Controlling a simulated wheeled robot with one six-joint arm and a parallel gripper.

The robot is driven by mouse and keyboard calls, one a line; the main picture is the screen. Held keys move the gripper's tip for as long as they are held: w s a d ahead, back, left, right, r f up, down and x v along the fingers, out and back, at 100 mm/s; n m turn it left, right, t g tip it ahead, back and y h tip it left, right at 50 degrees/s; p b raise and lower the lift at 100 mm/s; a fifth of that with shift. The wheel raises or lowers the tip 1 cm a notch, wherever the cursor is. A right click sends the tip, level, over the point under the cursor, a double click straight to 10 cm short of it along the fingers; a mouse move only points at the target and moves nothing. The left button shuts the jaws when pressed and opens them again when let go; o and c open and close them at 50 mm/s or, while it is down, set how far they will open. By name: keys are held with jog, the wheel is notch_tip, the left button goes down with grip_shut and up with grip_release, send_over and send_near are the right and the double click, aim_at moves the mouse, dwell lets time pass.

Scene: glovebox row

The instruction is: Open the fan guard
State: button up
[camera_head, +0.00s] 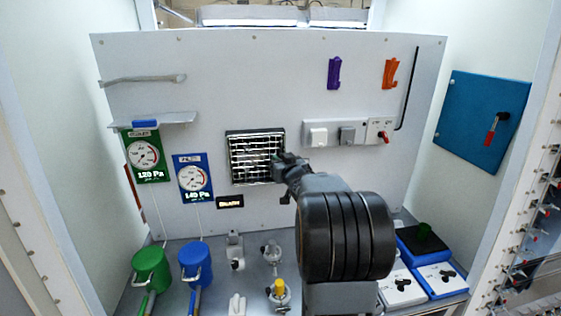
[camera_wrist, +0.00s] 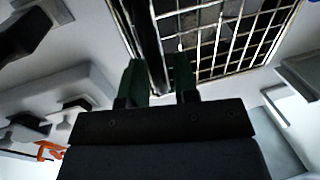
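The fan guard (camera_head: 254,157) is a square wire grille in a dark frame on the back panel. In the head view it looks flat against the panel, or nearly so. My gripper (camera_head: 281,161) is at its right edge, hiding a small part of it. In the wrist view the guard (camera_wrist: 228,36) fills the top, with a dark edge bar (camera_wrist: 143,30) running down towards my gripper (camera_wrist: 161,78). The two dark green fingers are apart, with the bar's lower end between or just behind them. I cannot tell whether they touch it.
Right of the guard is a switch box (camera_head: 347,134). Left are a green gauge (camera_head: 146,156) and a blue gauge (camera_head: 193,178). A small label (camera_head: 230,201) sits below the guard. Valves and a green canister (camera_head: 151,268) stand on the bench. My arm hides part of the bench.

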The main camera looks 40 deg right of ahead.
grip_shut()
jog(key=shift+a+f+b, duration=0.1)
jog(key=shift+f+b, duration=0.1)
jog(key=shift+b, duration=0.75)
